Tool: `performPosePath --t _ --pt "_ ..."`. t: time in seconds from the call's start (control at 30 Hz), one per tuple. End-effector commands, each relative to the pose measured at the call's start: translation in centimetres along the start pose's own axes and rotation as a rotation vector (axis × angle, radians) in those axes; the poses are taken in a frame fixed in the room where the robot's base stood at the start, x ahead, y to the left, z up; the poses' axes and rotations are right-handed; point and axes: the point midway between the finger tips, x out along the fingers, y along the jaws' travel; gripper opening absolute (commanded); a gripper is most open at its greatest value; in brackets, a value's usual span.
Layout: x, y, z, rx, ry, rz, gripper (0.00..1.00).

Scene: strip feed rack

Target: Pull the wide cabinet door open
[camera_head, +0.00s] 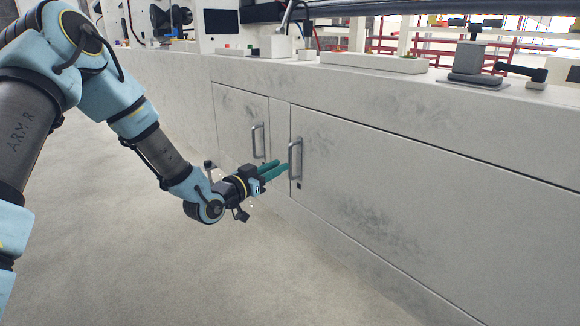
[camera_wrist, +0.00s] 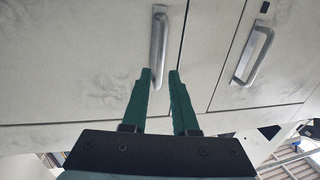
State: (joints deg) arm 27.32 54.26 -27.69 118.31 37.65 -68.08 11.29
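The wide cabinet door (camera_head: 430,205) is the large pale panel at the right in the head view. It looks shut, flush with the cabinet front. Its grey vertical bar handle (camera_head: 296,160) is near its left edge. In the wrist view the wide door (camera_wrist: 70,70) fills the left side, and its handle (camera_wrist: 159,42) is straight ahead of the fingertips. My gripper (camera_head: 281,167) has green fingers pointing at this handle. In the wrist view my gripper (camera_wrist: 161,76) is open, with the handle's near end in line with the gap. Whether the fingers touch the handle cannot be told.
A narrower door (camera_head: 240,120) with its own handle (camera_head: 258,140) is left of the wide one, also shut; its handle shows at the right in the wrist view (camera_wrist: 254,56). The counter above carries several fixtures (camera_head: 470,65). The floor (camera_head: 230,270) before the doors is clear.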

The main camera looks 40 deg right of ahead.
Motion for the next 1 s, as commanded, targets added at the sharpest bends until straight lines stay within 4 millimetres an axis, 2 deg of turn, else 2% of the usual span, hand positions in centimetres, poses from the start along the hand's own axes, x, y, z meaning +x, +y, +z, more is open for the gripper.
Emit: performPosePath --t 0.1,0.3,0.47,0.73,1.0 --pt "2.4 0.1 0.3 0.001 0.002 0.002 0.27" --pt "5.0 0.0 0.2 0.001 0.000 0.001 0.27" --pt "5.9 0.1 0.1 0.000 -0.001 0.001 0.27" --pt "6.0 0.0 0.0 -0.001 -0.002 0.000 0.27" --pt "6.0 0.0 0.0 -0.001 -0.002 0.000 0.00"
